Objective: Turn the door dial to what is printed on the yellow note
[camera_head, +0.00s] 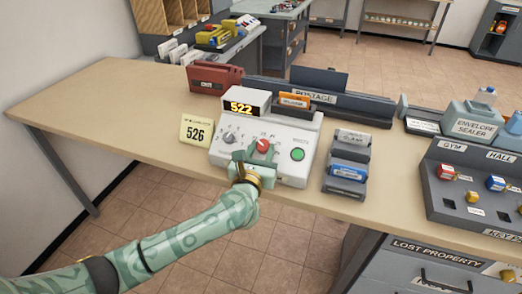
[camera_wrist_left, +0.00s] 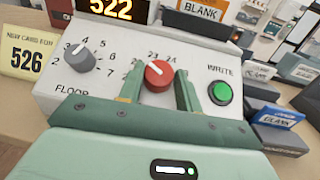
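The yellow note (camera_head: 195,130) stands left of the white card machine (camera_head: 225,158) and reads 526; it also shows in the left wrist view (camera_wrist_left: 26,62). The machine's display (camera_head: 240,107) reads 522. The red dial (camera_wrist_left: 158,76) is on the panel's right part, its white mark pointing up and slightly left. The grey floor dial (camera_wrist_left: 80,60) is left of it. My left gripper (camera_head: 258,154) is at the red dial, one finger on each side, with narrow gaps visible in the left wrist view. Its fingers partly hide the dial's printed numbers. My right gripper is out of view.
A green button (camera_wrist_left: 221,93) is right of the red dial. A grey card rack (camera_head: 346,165) stands right of the machine. A red box (camera_head: 215,77) and postage tray (camera_head: 330,98) are behind. The table's (camera_head: 90,105) left part is clear.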

